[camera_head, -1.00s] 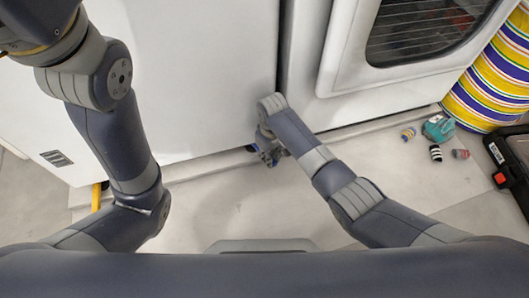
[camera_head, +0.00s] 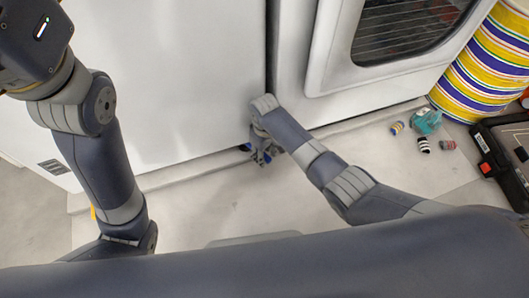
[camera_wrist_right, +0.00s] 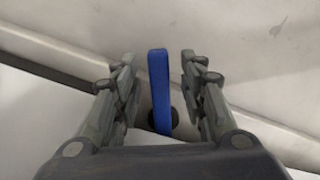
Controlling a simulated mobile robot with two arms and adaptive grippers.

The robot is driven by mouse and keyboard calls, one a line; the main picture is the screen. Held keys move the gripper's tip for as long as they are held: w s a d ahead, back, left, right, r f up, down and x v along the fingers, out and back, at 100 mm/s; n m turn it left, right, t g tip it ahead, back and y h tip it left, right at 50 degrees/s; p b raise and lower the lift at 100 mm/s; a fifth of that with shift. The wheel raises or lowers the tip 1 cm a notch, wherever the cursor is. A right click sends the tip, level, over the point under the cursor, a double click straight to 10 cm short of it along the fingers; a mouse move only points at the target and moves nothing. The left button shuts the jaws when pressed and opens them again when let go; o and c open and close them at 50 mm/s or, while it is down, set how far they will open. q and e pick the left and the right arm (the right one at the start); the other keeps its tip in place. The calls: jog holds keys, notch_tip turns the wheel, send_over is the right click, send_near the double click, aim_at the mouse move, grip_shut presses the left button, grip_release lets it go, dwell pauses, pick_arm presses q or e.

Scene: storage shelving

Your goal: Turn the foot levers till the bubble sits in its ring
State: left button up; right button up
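A blue foot lever (camera_wrist_right: 159,90) stands upright in the right wrist view, its lower end by a dark round hole or foot. My right gripper (camera_wrist_right: 159,68) is open around it, with a finger on each side and a gap on both sides. In the head view my right gripper (camera_head: 263,156) is low at the base of the white cabinet, and bits of blue show beside it. A sliver of a yellow part (camera_head: 93,213), perhaps another lever, shows behind my left arm. My left gripper is outside the frames. No bubble or ring is visible.
The white cabinet (camera_head: 165,80) and a unit with a dark window (camera_head: 405,35) rise above the floor (camera_head: 190,210). A striped drum (camera_head: 485,75), small striped pieces, a teal object (camera_head: 426,121) and a black case (camera_head: 500,160) lie at the right. Floor before the cabinet is clear.

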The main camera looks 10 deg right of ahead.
jog(key=shift+r, duration=0.15)
notch_tip(320, 180, up, 12)
dwell(0.5)
